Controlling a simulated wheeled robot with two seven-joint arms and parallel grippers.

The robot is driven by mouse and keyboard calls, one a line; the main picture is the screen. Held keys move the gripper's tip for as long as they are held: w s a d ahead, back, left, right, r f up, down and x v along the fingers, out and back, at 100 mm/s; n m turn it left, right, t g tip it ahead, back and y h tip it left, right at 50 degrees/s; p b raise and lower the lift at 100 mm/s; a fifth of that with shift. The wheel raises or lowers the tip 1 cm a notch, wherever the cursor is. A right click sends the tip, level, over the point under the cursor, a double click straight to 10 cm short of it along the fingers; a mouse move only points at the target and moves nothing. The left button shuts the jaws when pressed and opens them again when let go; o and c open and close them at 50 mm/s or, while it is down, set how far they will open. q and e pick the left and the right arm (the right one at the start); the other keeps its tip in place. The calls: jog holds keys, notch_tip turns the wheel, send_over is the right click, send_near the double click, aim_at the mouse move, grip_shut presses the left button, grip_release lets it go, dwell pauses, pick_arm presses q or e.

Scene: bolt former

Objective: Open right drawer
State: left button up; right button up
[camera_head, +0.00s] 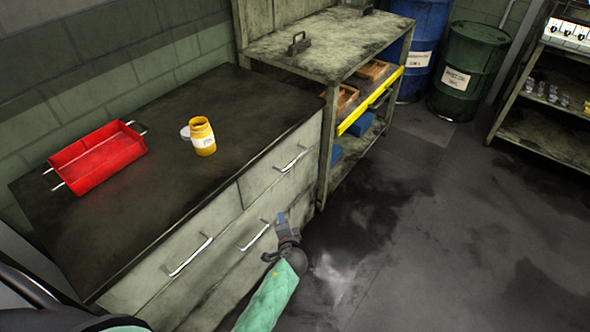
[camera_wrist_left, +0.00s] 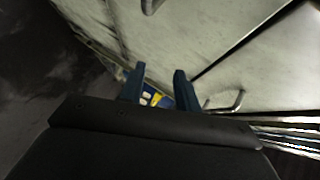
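The grey cabinet (camera_head: 218,226) has an upper right drawer (camera_head: 265,178) that looks shut, with a metal bar handle (camera_head: 291,160). My left gripper (camera_head: 282,218) is in front of the cabinet, below and apart from that handle, just right of a lower handle (camera_head: 255,236). In the left wrist view the two dark fingers (camera_wrist_left: 160,76) stand apart with nothing gripped between them. A curved handle (camera_wrist_left: 228,105) shows right of the fingers and part of another handle (camera_wrist_left: 150,5) at the top; I cannot tell which drawers these belong to. My right gripper is out of view.
An upper left drawer handle (camera_head: 188,256) sticks out nearby. A red tray (camera_head: 97,157) and a yellow jar (camera_head: 202,137) stand on the cabinet top. A metal workbench (camera_head: 330,45) with a yellow-edged shelf adjoins at the right. Open floor (camera_head: 430,240) lies to the right.

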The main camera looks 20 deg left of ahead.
aim_at(294, 162)
pick_arm(q)
jog(key=w+d+r+m+t+y+b, duration=0.1)
jog(key=w+r+m+t+b, duration=0.15)
jog(key=w+r, duration=0.35)
jog(key=w+d+r+m+t+y+b, duration=0.1)
jog(key=w+r+m+t, duration=0.15)
jog(key=r, duration=0.55)
jog(key=shift+d+p+x, duration=0.15)
jog(key=shift+p+x, duration=0.45)
jog(key=shift+x, duration=1.4)
jog(key=shift+d+p+x, duration=0.1)
jog(key=shift+p+x, duration=0.45)
jog(key=shift+x, duration=1.45)
jog(key=shift+w+f, duration=0.15)
jog(key=shift+f, duration=0.05)
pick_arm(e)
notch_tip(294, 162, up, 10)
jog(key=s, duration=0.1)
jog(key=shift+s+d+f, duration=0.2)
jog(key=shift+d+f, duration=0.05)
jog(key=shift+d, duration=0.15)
pick_arm(q)
grip_shut()
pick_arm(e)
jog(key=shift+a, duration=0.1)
